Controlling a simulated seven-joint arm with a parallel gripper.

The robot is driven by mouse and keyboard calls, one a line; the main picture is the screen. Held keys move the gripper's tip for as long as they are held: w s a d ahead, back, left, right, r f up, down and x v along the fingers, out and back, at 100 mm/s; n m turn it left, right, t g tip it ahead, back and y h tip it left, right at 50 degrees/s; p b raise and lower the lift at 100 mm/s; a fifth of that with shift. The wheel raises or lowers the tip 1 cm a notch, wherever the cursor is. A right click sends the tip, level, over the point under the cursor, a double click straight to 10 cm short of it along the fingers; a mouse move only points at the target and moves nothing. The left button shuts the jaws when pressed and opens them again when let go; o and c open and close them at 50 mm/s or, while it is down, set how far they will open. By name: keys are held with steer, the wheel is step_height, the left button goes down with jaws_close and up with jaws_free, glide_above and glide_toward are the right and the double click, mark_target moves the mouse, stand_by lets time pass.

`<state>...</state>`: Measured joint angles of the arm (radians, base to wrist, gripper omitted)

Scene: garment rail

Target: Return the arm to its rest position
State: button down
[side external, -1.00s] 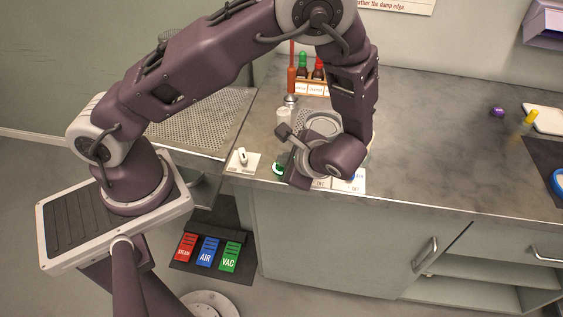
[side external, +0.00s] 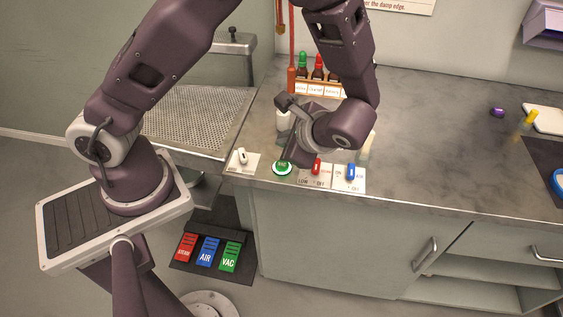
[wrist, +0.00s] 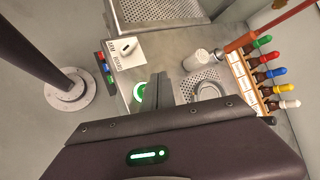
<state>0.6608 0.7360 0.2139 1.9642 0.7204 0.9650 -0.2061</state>
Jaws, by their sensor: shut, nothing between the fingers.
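My gripper (side external: 284,158) hangs over the front part of the grey counter, just behind or above a round green button (side external: 282,169). Whether its tips touch the button cannot be told. The wrist view shows the fingers (wrist: 158,88) together with nothing between them, and the green button (wrist: 139,92) beside them on the left. My arm is bent, with its upper part cut off by the top of the side view.
Right of the button are a red switch (side external: 316,166) and a blue switch (side external: 351,172); left is a white switch plate (side external: 243,161). A bottle rack (side external: 318,88) stands behind my wrist. A perforated board (side external: 195,115) lies left.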

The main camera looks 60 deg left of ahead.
steer(key=shift+r, duration=0.3)
steer(key=s+d+r+n+t+h, duration=0.1)
steer(key=s+r+n+t+h, duration=0.1)
steer(key=s+r+n+h, duration=0.2)
steer(key=s+r+n+t+h, duration=0.3)
steer(key=s+r+n+h, duration=0.2)
steer(key=s+r, duration=0.6)
step_height(320, 180, up, 4)
steer(key=shift+d+f+n, duration=0.1)
steer(key=shift+d+n, duration=0.2)
steer(key=shift+d, duration=0.1)
